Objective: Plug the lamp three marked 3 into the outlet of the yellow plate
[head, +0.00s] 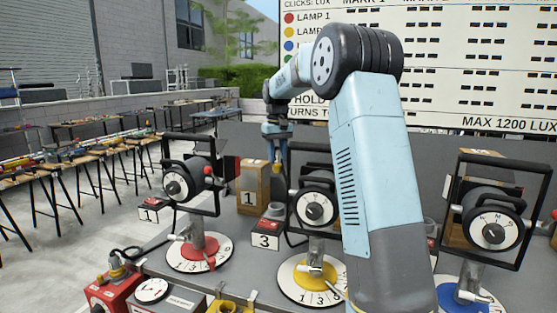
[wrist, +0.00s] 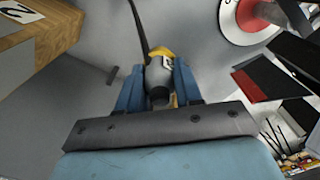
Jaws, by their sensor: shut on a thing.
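My gripper (head: 277,158) is behind the lamps, fingers pointing down. In the wrist view, my gripper (wrist: 158,88) is shut on a grey plug (wrist: 158,75) with a yellow collar. A black cable runs up from the plug. A small label on it is too blurred to read. The middle lamp (head: 316,208) stands over a yellow numbered plate (head: 309,270); a box marked 3 (head: 265,236) is beside it. A yellow socket-like part (head: 232,306) at the bottom edge is partly cut off. My arm covers the plate's right part.
A left lamp (head: 174,188) stands over a red plate (head: 200,252), a right lamp (head: 493,232) over a blue one (head: 470,298). A wooden block marked 1 (head: 250,187) stands near my gripper. A plug (head: 118,268) sits on a red box (head: 112,292) at front left.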

